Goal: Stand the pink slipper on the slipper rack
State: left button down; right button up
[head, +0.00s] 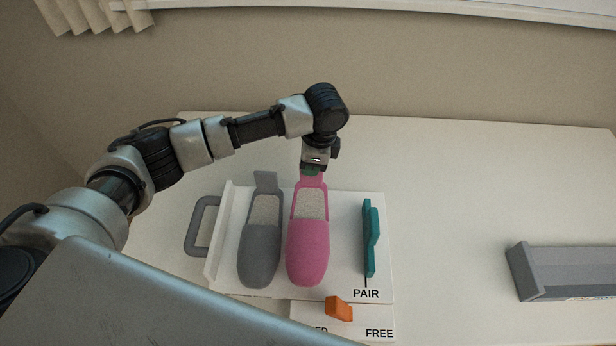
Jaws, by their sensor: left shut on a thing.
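The pink slipper (308,248) lies on the white slipper rack (343,272), toe toward me and heel tab away from me. A grey slipper (261,256) lies beside it on the left, pointing the same way. My left gripper (313,171) is over the far end of the pink slipper and is shut on its heel tab. The fingertips are small and partly hidden by the wrist. Whether the pink slipper's sole touches the rack cannot be told. My right gripper is not in view.
A teal upright piece (371,240) stands on the rack's right, near the word PAIR. An orange block (338,308) sits on a label plate in front. A grey handle (203,226) is at the rack's left. A grey tray (566,271) lies far right, with clear table between.

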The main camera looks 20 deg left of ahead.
aim_at(311, 184)
pick_arm(q)
jog(key=shift+w+f, duration=0.1)
jog(key=shift+f, duration=1.9)
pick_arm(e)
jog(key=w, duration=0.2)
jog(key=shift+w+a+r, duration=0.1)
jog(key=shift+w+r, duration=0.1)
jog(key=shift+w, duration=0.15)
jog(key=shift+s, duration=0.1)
pick_arm(q)
jog(key=shift+f, duration=0.1)
jog(key=c, duration=1.2)
grip_release()
jog(key=shift+o, duration=0.2)
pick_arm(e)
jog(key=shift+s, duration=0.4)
pick_arm(q)
jog(key=r, duration=0.4)
jog(key=d+r, duration=0.1)
jog(key=r, duration=0.3)
jog(key=r+b, duration=0.1)
jog(key=r, duration=0.3)
jog(key=shift+w+d, duration=0.25)
jog(key=shift+d, duration=0.15)
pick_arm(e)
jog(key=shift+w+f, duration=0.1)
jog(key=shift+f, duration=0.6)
